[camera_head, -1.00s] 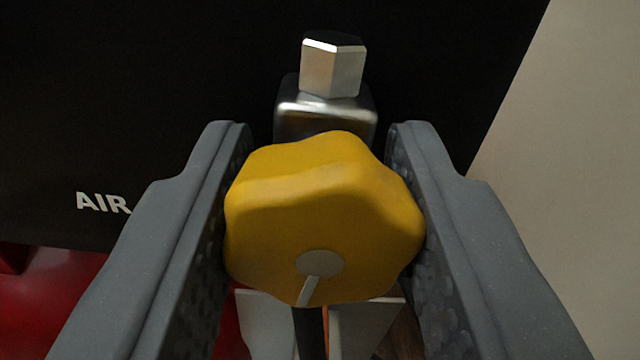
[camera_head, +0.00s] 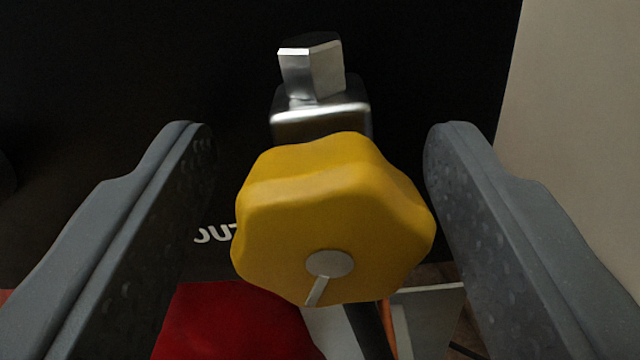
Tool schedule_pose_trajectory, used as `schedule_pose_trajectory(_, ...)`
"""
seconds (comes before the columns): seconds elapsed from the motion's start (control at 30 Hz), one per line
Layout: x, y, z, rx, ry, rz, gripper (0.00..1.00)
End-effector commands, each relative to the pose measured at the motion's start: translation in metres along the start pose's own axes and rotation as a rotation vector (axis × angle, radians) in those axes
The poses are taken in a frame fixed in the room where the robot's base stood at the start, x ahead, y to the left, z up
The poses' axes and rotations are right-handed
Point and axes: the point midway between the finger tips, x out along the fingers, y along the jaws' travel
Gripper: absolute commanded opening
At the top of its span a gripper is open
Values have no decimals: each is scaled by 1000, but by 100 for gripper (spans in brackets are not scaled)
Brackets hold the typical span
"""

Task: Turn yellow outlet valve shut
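The yellow outlet valve (camera_head: 335,205) is a lobed knob in the middle of the head camera view. Its grey centre disc carries a pale marker line pointing down and slightly left. Behind it is a metal valve body with a silver hex fitting (camera_head: 312,70). My gripper (camera_head: 315,145) is open, with one grey finger on each side of the knob. A gap shows between the knob and the left finger. The right finger is close to the knob's right edge, with a narrow gap near its tip.
A black panel (camera_head: 110,60) with partly hidden white lettering (camera_head: 212,234) fills the back. A red surface (camera_head: 235,325) lies below. A beige wall (camera_head: 570,110) is at the right. Pale and orange parts show beneath the knob.

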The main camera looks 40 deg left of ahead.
Motion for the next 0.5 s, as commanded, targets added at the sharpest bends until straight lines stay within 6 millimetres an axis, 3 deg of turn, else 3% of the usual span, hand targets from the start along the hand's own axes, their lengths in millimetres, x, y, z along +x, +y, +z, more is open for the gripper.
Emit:
schedule_pose_trajectory(0.33, -2, 1, 0, 0, -1, 2, 55)
schedule_pose_trajectory(0.5, -14, 0, 1, -2, -6, 2, 55)
